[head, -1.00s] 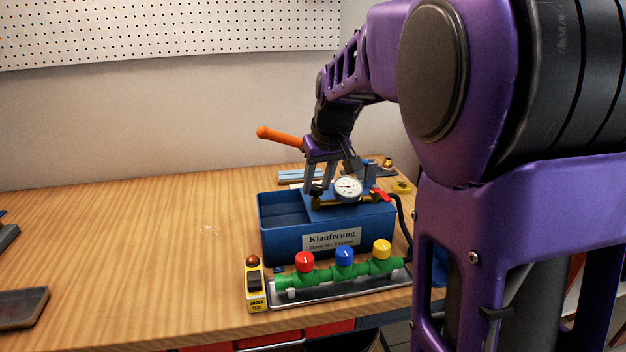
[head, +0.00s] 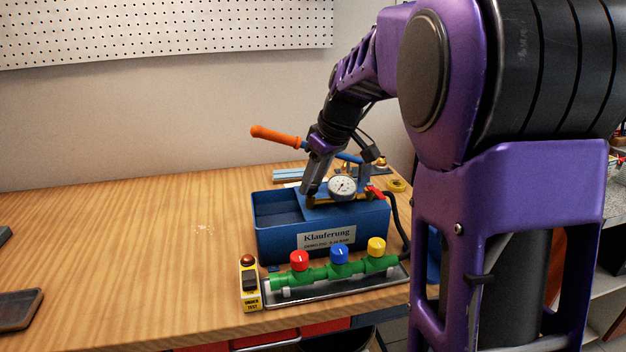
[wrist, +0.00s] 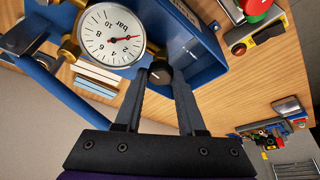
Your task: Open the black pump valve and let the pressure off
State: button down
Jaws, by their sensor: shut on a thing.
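The blue test pump (head: 273,241) stands on the bench with its name plate facing me. Its white pressure gauge (head: 342,188) also shows large in the wrist view (wrist: 112,34), with a red needle; I cannot read its value surely. The black pump valve (wrist: 160,73) is a small round knob beside the gauge. My gripper (wrist: 159,82) is shut on it, a finger on each side. In the head view my gripper (head: 307,190) reaches down onto the pump left of the gauge, and the knob is hidden there.
The orange-handled pump lever (head: 278,135) sticks out left behind my wrist. A red-handled valve (head: 375,193) and a black hose (head: 395,215) are on the right. A green pipe (head: 320,271) with red, blue and yellow caps lies in front. The bench on the left is mostly clear.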

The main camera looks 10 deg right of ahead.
jog(key=c, duration=0.5)
grip_release()
jog(key=p+v, duration=0.3)
jog(key=v, duration=1.4)
jog(key=shift+r, duration=0.25)
